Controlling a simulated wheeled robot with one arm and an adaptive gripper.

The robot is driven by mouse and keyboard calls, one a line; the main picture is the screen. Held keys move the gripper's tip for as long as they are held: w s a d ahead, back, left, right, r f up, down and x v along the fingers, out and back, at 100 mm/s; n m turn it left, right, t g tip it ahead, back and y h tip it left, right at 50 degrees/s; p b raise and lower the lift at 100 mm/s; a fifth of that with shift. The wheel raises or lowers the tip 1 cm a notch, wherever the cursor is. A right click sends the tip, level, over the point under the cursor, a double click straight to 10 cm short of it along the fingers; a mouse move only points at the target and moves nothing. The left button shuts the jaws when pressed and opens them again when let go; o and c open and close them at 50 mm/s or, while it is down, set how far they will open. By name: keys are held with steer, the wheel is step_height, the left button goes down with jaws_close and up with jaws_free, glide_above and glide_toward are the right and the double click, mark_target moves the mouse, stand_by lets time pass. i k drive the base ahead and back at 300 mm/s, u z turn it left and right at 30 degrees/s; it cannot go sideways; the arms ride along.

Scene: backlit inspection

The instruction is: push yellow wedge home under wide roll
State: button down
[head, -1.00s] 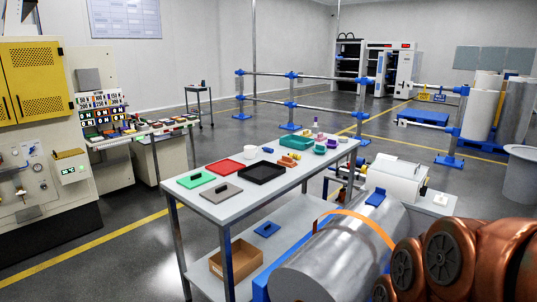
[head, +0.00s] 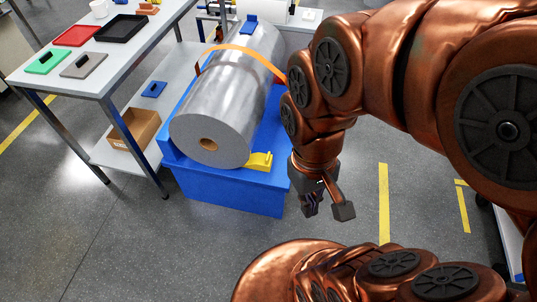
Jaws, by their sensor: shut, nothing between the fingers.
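The wide roll (head: 222,110) is a large silver cylinder with a brown core hole in its near end. It lies on a blue cradle (head: 228,191) with an orange strap (head: 240,49) over it. The yellow wedge (head: 260,161) sits on the cradle at the lower right of the roll's near end. I cannot tell whether it touches the roll. My gripper (head: 326,212) points down, to the right of the wedge and cradle and apart from them. It is shut and empty.
A grey table (head: 95,85) at the left holds a green lid (head: 46,61), a grey lid (head: 83,66), a red tray (head: 76,36) and a black tray (head: 122,28). A cardboard box (head: 134,130) is on its lower shelf. Open floor lies in front of the cradle.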

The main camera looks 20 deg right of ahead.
mark_target(260, 161)
steer(key=z, duration=0.25)
steer(key=k, duration=1)
steer(key=u, duration=0.45)
